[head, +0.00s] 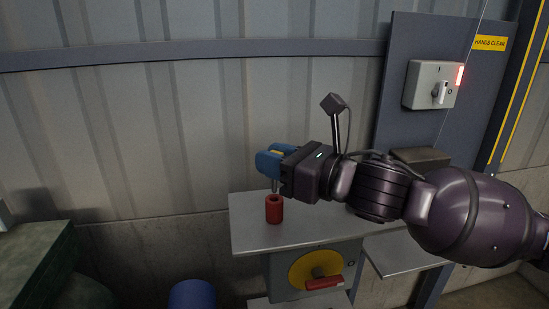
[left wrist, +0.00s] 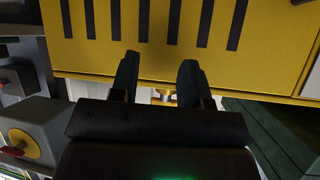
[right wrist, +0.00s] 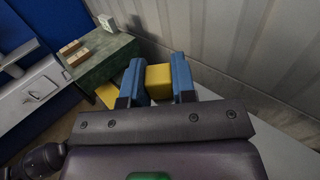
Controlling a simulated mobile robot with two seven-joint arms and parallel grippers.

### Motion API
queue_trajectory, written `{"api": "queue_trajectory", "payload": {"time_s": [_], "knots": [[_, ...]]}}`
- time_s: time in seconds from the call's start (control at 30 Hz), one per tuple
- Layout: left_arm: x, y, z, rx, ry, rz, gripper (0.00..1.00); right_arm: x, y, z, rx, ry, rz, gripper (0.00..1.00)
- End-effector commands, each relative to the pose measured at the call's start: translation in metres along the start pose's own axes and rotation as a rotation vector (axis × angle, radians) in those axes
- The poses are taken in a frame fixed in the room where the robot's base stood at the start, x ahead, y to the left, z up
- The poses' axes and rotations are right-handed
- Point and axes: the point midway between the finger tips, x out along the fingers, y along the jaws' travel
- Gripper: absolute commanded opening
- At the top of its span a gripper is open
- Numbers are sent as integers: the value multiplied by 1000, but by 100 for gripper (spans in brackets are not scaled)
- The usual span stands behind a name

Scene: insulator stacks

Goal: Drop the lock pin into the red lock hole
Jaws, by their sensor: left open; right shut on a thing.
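My right gripper (head: 268,160) has blue fingers and is shut on the yellow head of the lock pin (head: 277,152). The yellow head also shows between the fingers in the right wrist view (right wrist: 159,80). In the head view a thin grey shaft hangs below the fingers, just over the red lock hole (head: 274,210), an upright red cylinder on a grey shelf. The shaft's lower end meets the cylinder's top edge in the picture; I cannot tell whether it is inside. My left gripper (left wrist: 158,80) is open and empty, facing a yellow panel with black slots.
The grey shelf (head: 245,232) has clear room around the cylinder. Below it is a yellow disc with a red handle (head: 323,283). A switch box (head: 432,85) with a red light is on the panel at right. A green bench (head: 35,245) stands at left.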

Motion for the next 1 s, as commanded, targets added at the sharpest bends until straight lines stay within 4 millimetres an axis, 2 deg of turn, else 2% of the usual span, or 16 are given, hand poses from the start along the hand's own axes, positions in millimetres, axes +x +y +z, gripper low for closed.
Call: {"api": "queue_trajectory", "payload": {"time_s": [1.0], "knots": [[-2, 0, -9, 1, 7, 1, 43, 0, 0, 1, -1, 0, 0, 1]]}}
